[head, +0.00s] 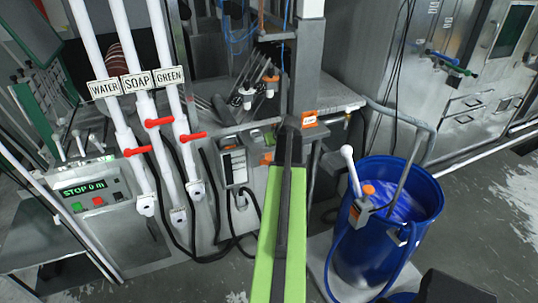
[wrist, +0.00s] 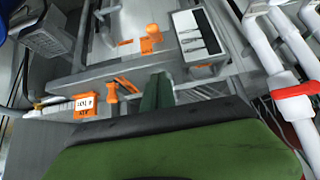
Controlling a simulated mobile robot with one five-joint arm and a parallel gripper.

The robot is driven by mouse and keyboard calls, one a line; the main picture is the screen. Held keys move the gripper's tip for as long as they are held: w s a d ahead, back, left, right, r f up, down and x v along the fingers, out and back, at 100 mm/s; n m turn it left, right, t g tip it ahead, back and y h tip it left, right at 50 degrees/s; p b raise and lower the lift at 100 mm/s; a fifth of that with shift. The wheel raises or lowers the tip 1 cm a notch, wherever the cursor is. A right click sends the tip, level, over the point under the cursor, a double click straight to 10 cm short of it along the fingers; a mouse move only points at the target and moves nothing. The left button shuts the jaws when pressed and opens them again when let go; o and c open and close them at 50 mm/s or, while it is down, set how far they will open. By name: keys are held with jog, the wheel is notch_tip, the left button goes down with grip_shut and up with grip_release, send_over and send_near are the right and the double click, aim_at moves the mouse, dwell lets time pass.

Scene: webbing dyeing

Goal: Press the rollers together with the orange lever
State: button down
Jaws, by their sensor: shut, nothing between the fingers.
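My gripper shows as dark green fingers in the wrist view (wrist: 157,92), shut and empty. In the head view my green arm reaches up the middle and hides most of the gripper. An orange lever-like handle (wrist: 113,95) is just left of the fingers in the wrist view, apart from them, beside an orange tag (wrist: 86,104). The tag also shows in the head view (head: 303,118), near the table corner. Another orange part (wrist: 152,39) is farther up in the wrist view. I cannot tell for sure which orange part is the lever. The rollers are not clearly visible.
White pipes labelled WATER, SOAP and GREEN (head: 138,82) with red valve handles (head: 193,137) stand left. A control panel (head: 93,197) reads STOP. A blue barrel (head: 345,250) with a white-handled pump stands right. A grey switch box (head: 234,163) with cables is near my arm.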

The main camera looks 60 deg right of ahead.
aim_at(266, 163)
jog(key=b+x, duration=0.8)
jog(key=x, duration=0.3)
jog(key=shift+s+a+f, duration=0.1)
jog(key=shift+s+f, duration=0.05)
jog(key=shift+f, duration=0.1)
jog(key=shift+s+a+f+b, duration=0.75)
jog(key=shift+s+f+b, duration=0.2)
jog(key=shift+b, duration=0.25)
jog(key=shift+s+a, duration=0.1)
jog(key=shift+s, duration=0.05)
